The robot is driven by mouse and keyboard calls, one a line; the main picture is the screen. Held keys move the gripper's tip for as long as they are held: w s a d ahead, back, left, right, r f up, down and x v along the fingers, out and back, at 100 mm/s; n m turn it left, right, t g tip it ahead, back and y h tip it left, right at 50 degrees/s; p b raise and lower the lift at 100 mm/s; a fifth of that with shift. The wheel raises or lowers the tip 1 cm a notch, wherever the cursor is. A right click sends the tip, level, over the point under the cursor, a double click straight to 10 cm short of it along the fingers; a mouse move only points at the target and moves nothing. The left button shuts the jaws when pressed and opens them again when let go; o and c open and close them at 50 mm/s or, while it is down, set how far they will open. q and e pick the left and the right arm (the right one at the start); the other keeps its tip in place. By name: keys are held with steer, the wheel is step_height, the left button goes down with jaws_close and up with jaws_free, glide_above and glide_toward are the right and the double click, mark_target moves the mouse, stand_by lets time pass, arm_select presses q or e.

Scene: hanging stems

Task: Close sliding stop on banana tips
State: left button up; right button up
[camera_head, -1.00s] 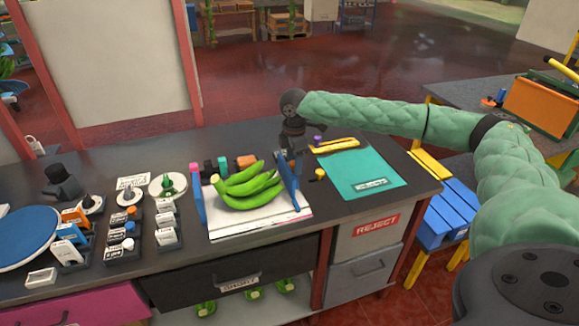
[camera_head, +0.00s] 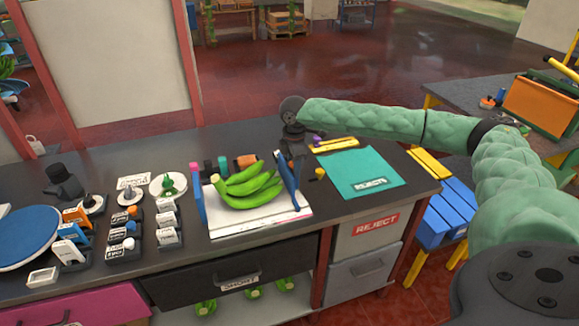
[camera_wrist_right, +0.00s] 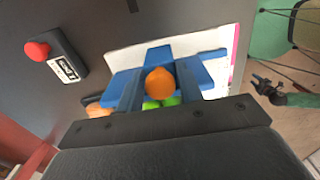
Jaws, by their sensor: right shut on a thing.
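A green banana bunch (camera_head: 248,187) lies on a white board (camera_head: 252,222) between two upright blue plates. The left plate (camera_head: 199,192) is at the stem side. The right plate is the sliding stop (camera_head: 288,180), close to the banana tips; I cannot tell whether it touches them. My right gripper (camera_head: 291,152) is at the stop's far end. The blue stop (camera_wrist_right: 195,76) and bits of green banana (camera_wrist_right: 170,101) show behind. My left gripper is not in view.
A teal reject mat (camera_head: 362,172) lies right of the board, with a yellow tool (camera_head: 337,145) behind it. Small colored blocks (camera_head: 223,165) stand behind the bananas. Labelled stands (camera_head: 125,235) and a blue disc (camera_head: 25,238) fill the left.

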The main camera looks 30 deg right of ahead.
mark_target(279, 176)
stand_by(0.5)
steer(key=shift+w+a+r+p, duration=0.15)
steer(key=shift+a+p, duration=0.2)
steer(key=shift+a, duration=0.2)
steer(key=shift+w+a+f+p, duration=0.15)
steer(key=shift+a+p, duration=0.2)
steer(key=shift+a, duration=0.2)
steer(key=shift+a+r, duration=0.1)
steer(key=shift+a, duration=0.2)
steer(key=shift+w+a+p, duration=0.2)
steer(key=shift+a+p, duration=0.2)
steer(key=shift+a, duration=0.15)
steer(key=shift+w+a+p, duration=0.15)
steer(key=shift+a+p, duration=0.2)
steer(key=shift+a, duration=0.15)
steer(key=o, duration=0.8)
steer(key=shift+c, duration=0.2)
step_height(279, 176, up, 8)
steer(key=p, duration=0.7)
steer(key=shift+p, duration=0.35)
